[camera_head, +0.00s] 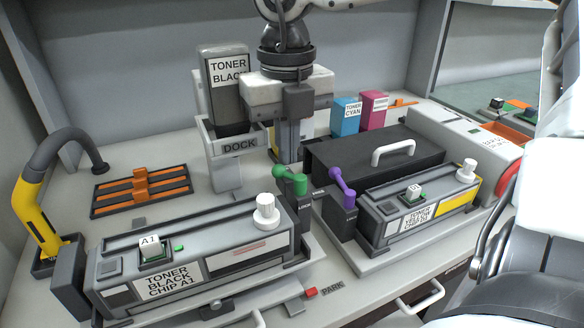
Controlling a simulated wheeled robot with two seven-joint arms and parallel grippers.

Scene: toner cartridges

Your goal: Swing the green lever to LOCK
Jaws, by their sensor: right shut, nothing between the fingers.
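The green lever (293,181) stands on a dark post at the right rear end of the black toner unit (200,270). Its round green knob is at the upper left of the small dark post (304,207). Small lettering on and beside the post is too small to read surely. My right gripper (290,156) points down from above, behind the lever in the picture. Its fingers are shut with nothing between them. I see a small gap in the picture between fingers and knob, but cannot tell the depth. My left gripper is out of view.
A purple lever (341,182) stands close right, by the yellow toner unit (420,205). The dock (239,145) holds a black cartridge (228,85). A dark box with white handle (393,152) is behind. An orange rack (141,190) and yellow hose nozzle (35,215) are left.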

